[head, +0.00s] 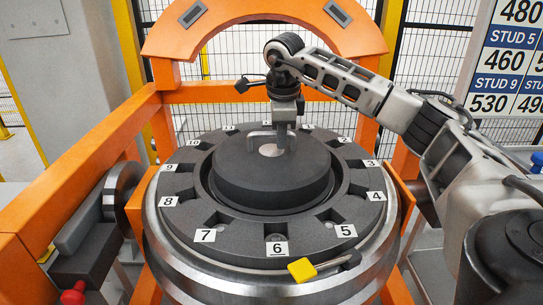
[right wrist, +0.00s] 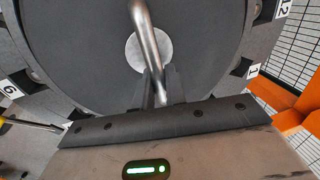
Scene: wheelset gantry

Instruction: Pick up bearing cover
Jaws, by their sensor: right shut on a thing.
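The bearing cover (head: 265,185) is a thick dark round disc at the middle of the numbered ring. It has a light round spot and a metal bar handle (head: 257,135) on top. My right gripper (head: 287,140) points down over the cover and is shut on the handle. In the right wrist view the bright handle (right wrist: 145,35) runs between the dark fingers (right wrist: 157,88), above the cover's dark face (right wrist: 205,40). A dark gap shows around the cover; I cannot tell whether it is raised. My left gripper is not in view.
The dark ring (head: 238,222) carries numbered tags and notches around the cover. A yellow-handled tool (head: 302,270) lies on the ring's front edge. An orange gantry frame (head: 265,25) arches behind and flanks both sides. A stud number board (head: 510,60) stands at the right.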

